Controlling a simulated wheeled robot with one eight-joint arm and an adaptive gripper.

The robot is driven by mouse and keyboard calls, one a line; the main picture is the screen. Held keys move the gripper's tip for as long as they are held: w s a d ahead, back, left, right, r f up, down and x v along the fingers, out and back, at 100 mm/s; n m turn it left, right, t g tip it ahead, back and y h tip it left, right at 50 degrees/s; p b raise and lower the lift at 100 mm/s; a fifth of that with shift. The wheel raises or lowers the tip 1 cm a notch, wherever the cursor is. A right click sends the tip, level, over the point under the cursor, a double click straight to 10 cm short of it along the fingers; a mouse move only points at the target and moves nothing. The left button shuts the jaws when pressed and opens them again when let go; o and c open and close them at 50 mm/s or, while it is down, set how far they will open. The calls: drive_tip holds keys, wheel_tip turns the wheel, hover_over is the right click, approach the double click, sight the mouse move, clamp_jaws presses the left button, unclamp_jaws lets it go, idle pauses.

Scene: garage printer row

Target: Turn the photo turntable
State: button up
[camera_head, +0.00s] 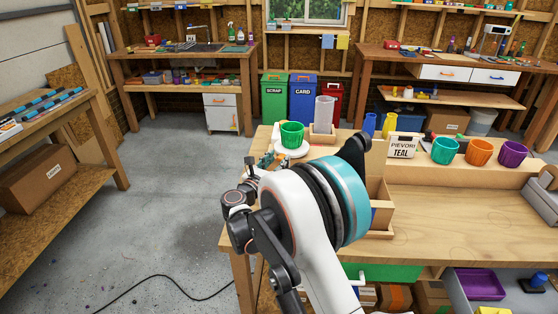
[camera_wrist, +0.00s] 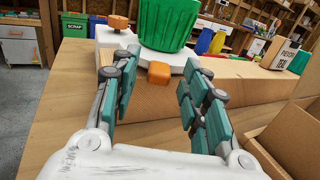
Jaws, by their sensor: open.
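The photo turntable (camera_head: 291,151) is a low white disc on the bench, with a green ribbed pot (camera_head: 292,135) standing on it. The green pot (camera_wrist: 168,22) stands upright above the near knob. My gripper (camera_wrist: 159,62) is open, its two teal-padded fingers on either side of the near knob in the picture. No contact shows. In the head view, my arm partly hides the gripper (camera_head: 270,160).
A grey tube (camera_head: 323,112) stands in a wooden holder behind the turntable. A box labelled PIEVORI TEAL (camera_head: 403,146) and teal, orange and purple pots (camera_head: 479,152) are farther right. Bare bench lies at the wrist view's left.

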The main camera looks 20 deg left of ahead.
drive_tip(key=s+a, duration=0.1)
drive_tip(key=s, duration=0.9)
drive_tip(key=shift+s+a, duration=0.25)
drive_tip(key=shift+a, duration=0.05)
